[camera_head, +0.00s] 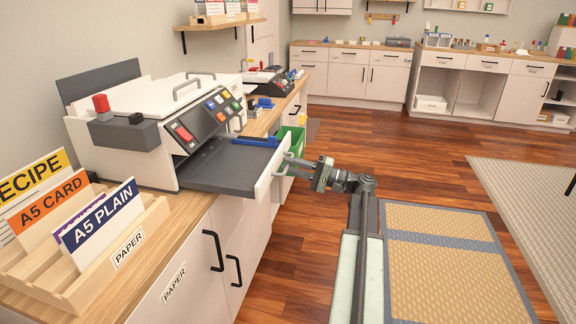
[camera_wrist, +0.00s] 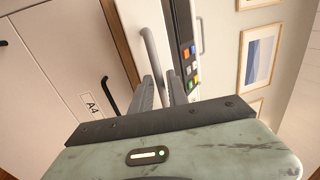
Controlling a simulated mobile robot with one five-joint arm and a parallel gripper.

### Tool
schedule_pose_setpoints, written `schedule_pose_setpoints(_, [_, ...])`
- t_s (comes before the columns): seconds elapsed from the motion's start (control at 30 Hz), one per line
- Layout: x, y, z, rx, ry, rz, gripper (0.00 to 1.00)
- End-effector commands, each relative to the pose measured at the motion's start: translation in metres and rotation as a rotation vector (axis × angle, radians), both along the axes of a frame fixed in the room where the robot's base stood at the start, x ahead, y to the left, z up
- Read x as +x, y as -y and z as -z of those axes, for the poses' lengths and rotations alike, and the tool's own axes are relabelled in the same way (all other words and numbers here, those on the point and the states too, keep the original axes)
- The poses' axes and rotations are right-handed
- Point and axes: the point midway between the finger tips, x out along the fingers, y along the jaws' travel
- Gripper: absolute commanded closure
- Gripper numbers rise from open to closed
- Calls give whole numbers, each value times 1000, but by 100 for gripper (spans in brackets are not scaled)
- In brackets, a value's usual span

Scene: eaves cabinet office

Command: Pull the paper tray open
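The paper tray (camera_head: 228,168) is a dark flat tray with a white front panel (camera_head: 265,175). It stands well out from the white machine (camera_head: 150,150) on the left counter. The grey bar handle (camera_wrist: 152,50) on its front shows in the wrist view and runs down between my fingers. My gripper (camera_head: 290,165) is at the tray's front, with its fingers on either side of the handle. In the wrist view my gripper (camera_wrist: 161,85) has a narrow gap that the handle appears to fill. The exact contact is partly hidden.
A wooden paper rack (camera_head: 110,255) with labelled cards stands at the counter's near end. Black cabinet handles (camera_head: 214,250) stick out below the tray. A green bin (camera_head: 292,138) is beyond the tray. The wooden floor (camera_head: 400,150) ahead is clear.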

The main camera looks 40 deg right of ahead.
Motion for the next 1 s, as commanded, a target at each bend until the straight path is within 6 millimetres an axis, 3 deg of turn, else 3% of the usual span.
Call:
schedule_pose_setpoints(0.2, [-34,27,10,0,1,4,80])
schedule_pose_setpoints(0.33, [-47,37,13,0,1,3,80])
schedule_pose_setpoints(1.0, [-52,39,13,1,1,2,80])
